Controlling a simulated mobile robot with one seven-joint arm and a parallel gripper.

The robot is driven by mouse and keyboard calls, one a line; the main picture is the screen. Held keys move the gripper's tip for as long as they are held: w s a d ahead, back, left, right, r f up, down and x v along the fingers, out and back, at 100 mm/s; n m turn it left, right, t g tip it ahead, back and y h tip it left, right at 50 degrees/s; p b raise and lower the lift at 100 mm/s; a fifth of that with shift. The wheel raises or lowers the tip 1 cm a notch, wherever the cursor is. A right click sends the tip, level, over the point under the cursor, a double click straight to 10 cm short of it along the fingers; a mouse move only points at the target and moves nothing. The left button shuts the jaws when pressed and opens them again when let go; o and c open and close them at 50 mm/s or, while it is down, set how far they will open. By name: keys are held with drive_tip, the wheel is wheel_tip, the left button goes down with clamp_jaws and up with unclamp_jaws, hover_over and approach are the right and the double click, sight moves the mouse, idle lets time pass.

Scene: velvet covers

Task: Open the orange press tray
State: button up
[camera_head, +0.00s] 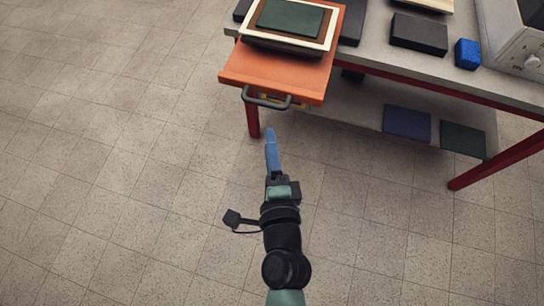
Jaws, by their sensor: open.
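The orange press tray (240,71) sticks out past the front edge of the table, at the upper middle of the head view. A dark curved handle (267,103) is fixed to its front edge. My gripper (270,133) has blue fingers that point up toward the handle, with a gap of floor between in the picture. The fingers are seen edge-on, one behind the other; they are open and nothing shows between them. The real distance in depth to the handle is hard to tell.
A stack with a dark green cover (290,18) in a pale frame rests over the tray. The grey table (455,83) carries a black block (419,34), a blue block (467,54) and a pale machine (512,40). A lower shelf holds dark covers. The floor at left is clear.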

drive_tip(key=shift+s+d+r, duration=0.1)
drive_tip(key=shift+s+r, duration=0.05)
drive_tip(key=shift+s, duration=0.55)
drive_tip(key=shift+s+d+r, duration=0.1)
drive_tip(key=shift+s+r, duration=0.05)
drive_tip(key=shift+s, duration=0.55)
